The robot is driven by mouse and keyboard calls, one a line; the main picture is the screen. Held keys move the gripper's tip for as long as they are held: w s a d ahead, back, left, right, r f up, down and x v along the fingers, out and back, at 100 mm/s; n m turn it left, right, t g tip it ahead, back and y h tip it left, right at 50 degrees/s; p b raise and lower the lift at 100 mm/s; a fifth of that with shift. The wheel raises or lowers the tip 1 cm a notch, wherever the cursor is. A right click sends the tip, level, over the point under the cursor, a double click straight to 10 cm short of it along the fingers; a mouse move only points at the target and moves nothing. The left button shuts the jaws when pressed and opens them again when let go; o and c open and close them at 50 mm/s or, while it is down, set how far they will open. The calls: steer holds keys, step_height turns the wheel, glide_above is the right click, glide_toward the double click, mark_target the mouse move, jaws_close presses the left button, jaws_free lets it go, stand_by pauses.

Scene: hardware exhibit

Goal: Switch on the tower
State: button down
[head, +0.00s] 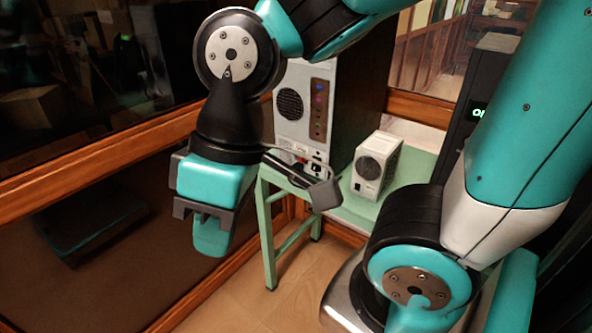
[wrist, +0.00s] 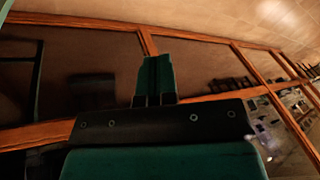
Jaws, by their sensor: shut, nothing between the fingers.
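The computer tower (head: 346,118) stands on a green table behind my arm in the head view. The panel facing me has a round fan grille, a column of coloured sockets and small fittings low down. My arm hides part of its left side and top, and I cannot make out the state of any switch. My gripper (head: 212,240) points downward to the left of the table, apart from the tower. It is shut and empty. In the wrist view its fingers (wrist: 155,80) are together, and the tower is not recognisable there.
A small pale box with a grille (head: 377,166) stands on the green table (head: 413,170) right of the tower. A dark cabinet with a green lit display (head: 480,112) is at the right. Wood-framed glass panels (head: 100,148) run along the left. Wooden floor (head: 245,295) shows below.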

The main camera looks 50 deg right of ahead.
mark_target(314, 170)
steer(key=w+d+f+m+t+h+p, duration=0.1)
steer(key=w+d+f+m+h+p, duration=0.15)
steer(key=w+d, duration=0.45)
steer(key=w+d+f+m+h+p, duration=0.2)
steer(key=w+d+f+m, duration=0.15)
steer(key=w, duration=0.45)
steer(key=w+d+f+h+p, duration=0.2)
steer(key=d+f+h, duration=0.2)
steer(key=d, duration=0.6)
steer(key=w+d+f+h+p, duration=0.2)
steer(key=d+f+h, duration=0.2)
steer(key=d, duration=0.6)
steer(key=shift+w+d+f, duration=0.3)
steer(key=shift+w+d, duration=0.05)
steer(key=shift+d, duration=0.05)
steer(key=p+x, duration=0.1)
steer(key=x, duration=0.3)
steer(key=p+x, duration=0.2)
steer(key=x, duration=0.2)
steer(key=d+r+p+x, duration=0.1)
steer(key=x, duration=0.3)
steer(key=shift+s+d, duration=0.15)
steer(key=shift+s, duration=0.05)
steer(key=shift+w+d+f+p, duration=0.1)
steer(key=shift+d+f+p, duration=0.3)
steer(key=shift+d, duration=0.25)
